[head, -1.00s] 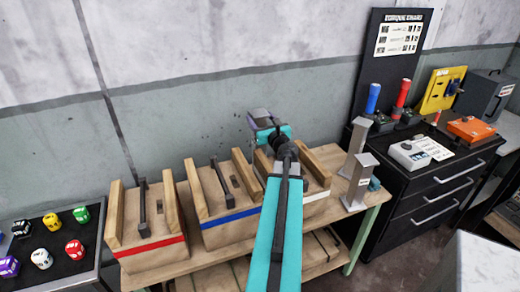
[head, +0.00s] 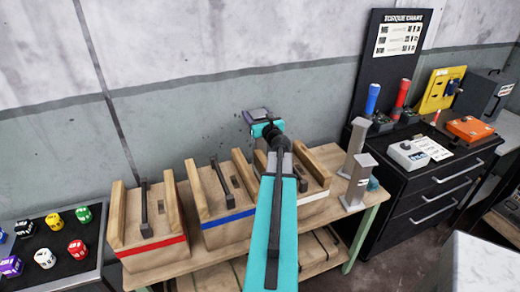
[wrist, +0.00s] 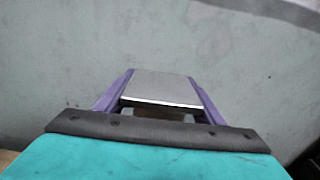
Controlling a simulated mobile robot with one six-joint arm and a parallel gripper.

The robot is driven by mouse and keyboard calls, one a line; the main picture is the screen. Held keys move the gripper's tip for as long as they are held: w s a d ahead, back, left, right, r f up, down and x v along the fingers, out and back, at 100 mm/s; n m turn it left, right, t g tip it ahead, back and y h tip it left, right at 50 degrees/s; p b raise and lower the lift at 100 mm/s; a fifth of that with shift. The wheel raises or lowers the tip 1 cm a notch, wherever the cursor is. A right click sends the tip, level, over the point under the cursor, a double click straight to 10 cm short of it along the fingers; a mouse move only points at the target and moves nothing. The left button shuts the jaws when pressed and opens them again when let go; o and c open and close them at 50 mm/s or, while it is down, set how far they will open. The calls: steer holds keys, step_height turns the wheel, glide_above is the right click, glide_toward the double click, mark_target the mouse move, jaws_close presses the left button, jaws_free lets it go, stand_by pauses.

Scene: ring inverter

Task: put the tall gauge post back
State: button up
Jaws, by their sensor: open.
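My gripper (head: 257,115) is up near the wall, above the white-striped wooden carrier. In the wrist view its purple fingers (wrist: 155,95) stand apart, one on each side of a flat grey plate (wrist: 160,88). I cannot tell whether this plate is a post's top or whether the fingers touch it. Two grey upright posts with flat caps stand on the right end of the wooden bench: a rear post (head: 354,145) and a front post (head: 359,178). The front one partly hides the rear one. I cannot tell for certain which is the tall gauge post.
Wooden carriers with red (head: 152,249), blue (head: 228,219) and white (head: 313,203) stripes line the bench (head: 375,199). My arm partly covers the white-striped one. A black tray (head: 60,255) of coloured blocks is at left. A black drawer cabinet (head: 430,195) stands at right.

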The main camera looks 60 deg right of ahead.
steer(key=shift+c, duration=0.3)
jaws_close()
steer(key=shift+r, duration=0.15)
step_height(320, 180, up, 18)
stand_by(1.0)
stand_by(0.6)
